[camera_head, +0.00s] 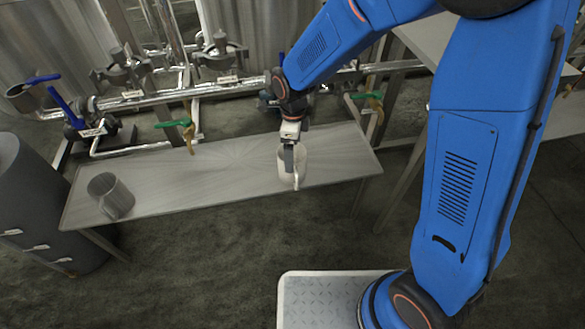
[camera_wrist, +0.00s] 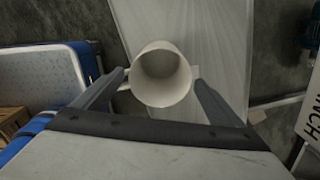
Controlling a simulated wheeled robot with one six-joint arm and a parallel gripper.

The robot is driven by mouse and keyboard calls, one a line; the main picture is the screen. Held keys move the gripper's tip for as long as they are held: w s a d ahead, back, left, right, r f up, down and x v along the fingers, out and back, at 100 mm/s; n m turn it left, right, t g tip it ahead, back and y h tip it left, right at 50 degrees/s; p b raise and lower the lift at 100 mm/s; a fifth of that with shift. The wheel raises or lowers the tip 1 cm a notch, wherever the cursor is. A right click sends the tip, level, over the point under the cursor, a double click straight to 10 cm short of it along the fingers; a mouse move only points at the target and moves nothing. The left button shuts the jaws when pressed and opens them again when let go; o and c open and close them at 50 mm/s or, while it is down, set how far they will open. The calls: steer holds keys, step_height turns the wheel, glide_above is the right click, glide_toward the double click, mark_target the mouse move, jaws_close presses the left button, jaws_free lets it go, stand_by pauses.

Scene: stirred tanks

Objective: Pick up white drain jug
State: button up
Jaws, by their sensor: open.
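The white drain jug (camera_head: 287,172) stands on the long metal bench (camera_head: 225,170), right of its middle, below the pipework. In the wrist view the jug (camera_wrist: 163,77) shows from above with its round mouth open and its inside empty. My gripper (camera_head: 294,160) is right at the jug and hides part of it in the head view. In the wrist view my gripper (camera_wrist: 160,80) is open, with one finger on each side of the jug. The left finger is close to what looks like the handle. I cannot tell whether either finger touches the jug.
A grey metal jug (camera_head: 111,196) stands at the bench's left end. Pipes with blue-handled valves (camera_head: 66,105) and green-handled taps (camera_head: 175,124) run behind the bench. A dark grey cylinder (camera_head: 38,205) stands at the left. The bench between the two jugs is clear.

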mark_target(300, 152)
steer(key=shift+f, duration=2.95)
steer(key=c, duration=1.2)
